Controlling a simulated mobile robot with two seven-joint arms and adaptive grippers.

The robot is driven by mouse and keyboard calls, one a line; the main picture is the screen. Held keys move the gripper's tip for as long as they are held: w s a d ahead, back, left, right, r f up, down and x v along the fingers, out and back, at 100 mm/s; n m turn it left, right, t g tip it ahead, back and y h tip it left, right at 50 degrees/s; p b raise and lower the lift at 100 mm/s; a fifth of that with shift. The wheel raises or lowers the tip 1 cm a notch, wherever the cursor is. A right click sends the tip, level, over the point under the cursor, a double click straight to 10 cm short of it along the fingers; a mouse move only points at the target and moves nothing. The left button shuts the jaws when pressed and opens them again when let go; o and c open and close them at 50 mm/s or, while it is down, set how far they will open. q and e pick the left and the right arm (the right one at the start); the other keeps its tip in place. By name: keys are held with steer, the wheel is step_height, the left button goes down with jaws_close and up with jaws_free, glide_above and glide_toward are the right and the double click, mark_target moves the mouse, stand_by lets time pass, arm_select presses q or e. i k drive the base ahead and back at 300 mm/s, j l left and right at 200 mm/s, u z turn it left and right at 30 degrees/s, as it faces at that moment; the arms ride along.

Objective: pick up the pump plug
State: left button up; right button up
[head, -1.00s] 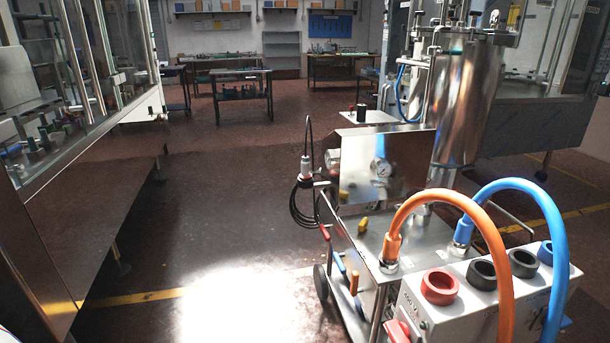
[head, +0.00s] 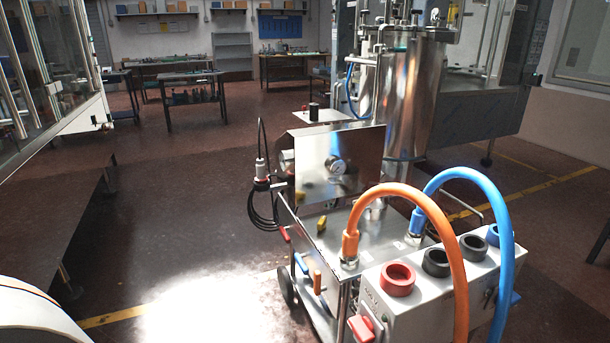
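Neither of my grippers is in view. A white rounded surface at the bottom left seems to be part of my own arm or body.
Open floor (head: 190,215) lies left of the cart.

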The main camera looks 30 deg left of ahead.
mark_target(261, 178)
steer(key=i+j+z, duration=0.1)
steer(key=j+z, duration=0.55)
steer(key=j, duration=0.2)
steer(key=j+z, duration=0.3)
steer(key=j, duration=0.65)
steer(key=j+z, duration=0.1)
steer(key=j, duration=0.85)
steer(key=k+j, duration=0.1)
steer(key=j, duration=0.9)
steer(key=j+z, duration=0.15)
steer(key=j, duration=0.8)
steer(key=k, duration=0.05)
